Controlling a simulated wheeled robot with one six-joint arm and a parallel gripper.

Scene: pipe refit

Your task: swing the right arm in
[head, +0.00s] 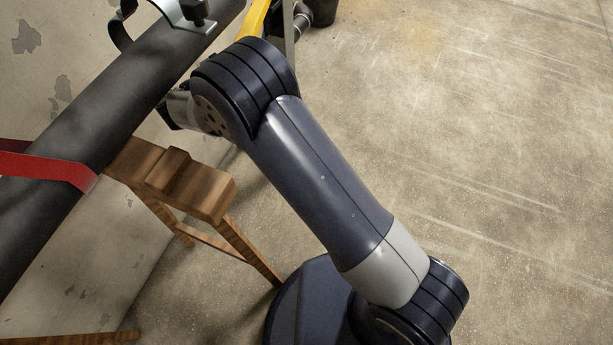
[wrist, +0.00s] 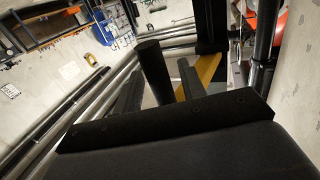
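A yellow bar (head: 257,17) shows at the top of the head view, beyond my arm's elbow. A yellow bar also shows in the wrist view (wrist: 206,72), right of my fingers. I cannot tell whether it is the right arm. My gripper (wrist: 160,68) has its two dark fingers apart in the wrist view. A black round post (wrist: 153,70) stands in the gap between them, and a narrow space shows beside the right finger. Whether a finger touches the post is unclear. In the head view my arm hides the gripper's fingertips.
A thick dark pipe (head: 95,115) runs diagonally along the wall, with a red band (head: 48,167) across it and a metal bracket (head: 190,14) on top. A wooden stand (head: 170,178) is below the pipe, close to my arm. The concrete floor (head: 500,130) is clear on the right.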

